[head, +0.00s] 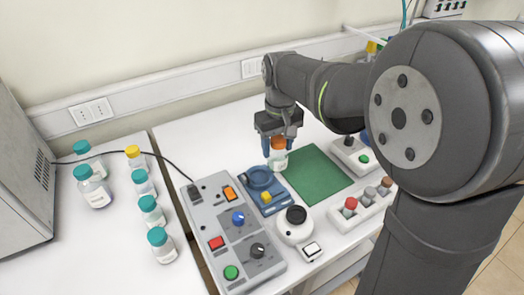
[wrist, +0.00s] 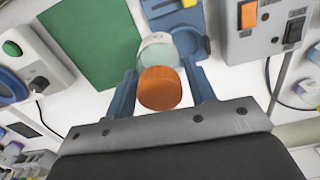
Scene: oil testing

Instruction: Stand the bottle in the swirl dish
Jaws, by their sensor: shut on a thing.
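The bottle (head: 279,159), clear with an orange cap, is held upright between the two blue fingers of my gripper (head: 279,149). In the wrist view the bottle's orange cap (wrist: 160,88) sits between the fingers of my gripper (wrist: 164,92), with its pale body beyond. The swirl dish (head: 260,178) is a round blue dish on a blue base, just left of the bottle in the head view. It shows partly in the wrist view (wrist: 190,42), behind and beside the bottle. I cannot tell how far the bottle's bottom is above the table.
A green mat (head: 318,174) lies right of the bottle. A grey control box (head: 232,235) with buttons and knobs stands left of the dish, and a white round device (head: 294,226) in front. Several teal-capped bottles (head: 97,190) stand on the left table. A rack (head: 362,207) holds small capped vials at right.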

